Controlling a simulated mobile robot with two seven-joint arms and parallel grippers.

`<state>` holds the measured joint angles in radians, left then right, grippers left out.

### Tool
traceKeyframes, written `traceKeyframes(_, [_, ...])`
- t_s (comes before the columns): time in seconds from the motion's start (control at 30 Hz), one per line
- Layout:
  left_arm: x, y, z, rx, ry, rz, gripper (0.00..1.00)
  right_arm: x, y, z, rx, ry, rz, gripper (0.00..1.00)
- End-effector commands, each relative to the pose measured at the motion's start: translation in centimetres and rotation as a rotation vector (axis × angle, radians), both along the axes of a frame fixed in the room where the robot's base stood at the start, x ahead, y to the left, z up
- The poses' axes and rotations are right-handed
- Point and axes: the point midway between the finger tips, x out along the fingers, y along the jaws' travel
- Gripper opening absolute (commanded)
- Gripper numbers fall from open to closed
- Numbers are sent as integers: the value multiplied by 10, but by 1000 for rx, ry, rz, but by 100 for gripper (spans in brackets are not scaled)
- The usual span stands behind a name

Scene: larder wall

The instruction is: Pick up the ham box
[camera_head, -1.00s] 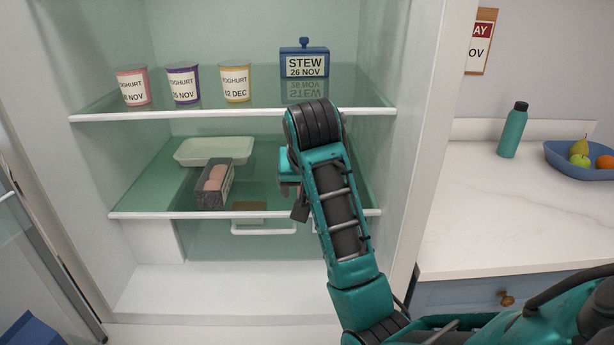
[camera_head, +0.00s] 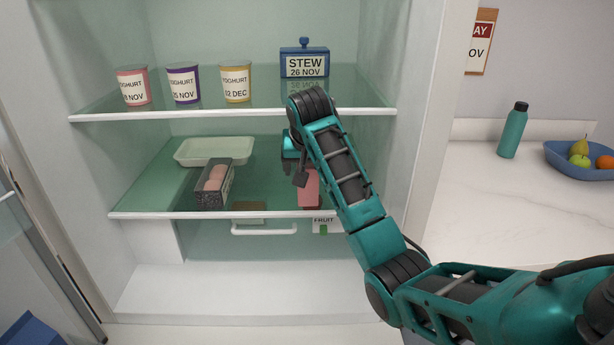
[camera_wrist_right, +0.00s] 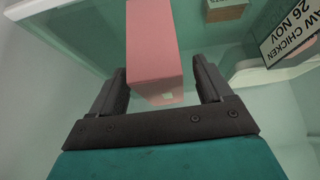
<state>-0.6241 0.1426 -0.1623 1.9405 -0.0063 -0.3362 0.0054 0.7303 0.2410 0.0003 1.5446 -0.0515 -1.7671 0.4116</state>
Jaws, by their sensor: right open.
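The ham box is probably the pink box (camera_head: 308,188) at the front right of the lower glass shelf, partly hidden by my right arm; no name on it is readable. In the right wrist view the pink box (camera_wrist_right: 152,45) lies between the two dark fingers, with gaps at both sides. My right gripper (camera_wrist_right: 158,82) is open, its fingers on either side of the box's near end. In the head view the right gripper (camera_head: 300,178) is mostly hidden behind its own arm. My left gripper is not in view.
A grey pack with pink contents (camera_head: 214,185) and a pale green tray (camera_head: 214,151) stand left on the same shelf. The upper shelf (camera_head: 150,115) holds yoghurt cups and a blue stew box (camera_head: 304,62). The fridge's right wall (camera_head: 424,130) is close to my arm.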

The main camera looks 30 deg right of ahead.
Motion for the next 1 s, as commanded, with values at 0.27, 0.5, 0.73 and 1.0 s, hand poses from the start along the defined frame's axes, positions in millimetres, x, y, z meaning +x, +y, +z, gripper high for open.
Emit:
traceKeyframes(0.27, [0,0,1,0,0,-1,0,6,-4,-11,-1,-2,0,79])
traceKeyframes(0.5, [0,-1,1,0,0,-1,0,6,-4,-11,-1,-2,0,66])
traceKeyframes(0.73, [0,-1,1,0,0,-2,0,6,-4,-11,-1,-1,0,44])
traceKeyframes(1.0, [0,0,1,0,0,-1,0,6,-4,-11,-1,-1,0,18])
